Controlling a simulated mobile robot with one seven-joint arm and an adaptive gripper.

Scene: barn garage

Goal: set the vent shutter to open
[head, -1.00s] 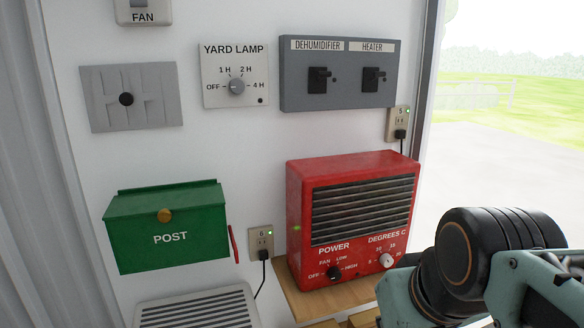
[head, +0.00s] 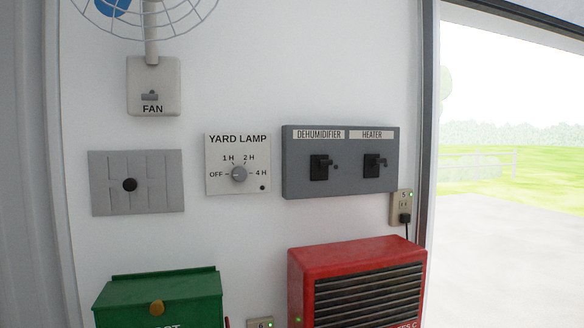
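A grey square-edged plate (head: 162,198) with a round black knob (head: 130,185) is on the white wall at the left. It looks like the vent shutter, though no label shows on it. Raised upright panels show on its face, and I see no dark gaps between them. The knob sits a little left of the plate's middle. My gripper is not in view, and no part of my arm shows now.
A fan (head: 153,86) is above the plate. The yard lamp dial (head: 238,173) and a grey switch box (head: 340,162) are to its right. A green post box (head: 160,290) and a red heater (head: 355,257) are below. The wall around the plate is bare.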

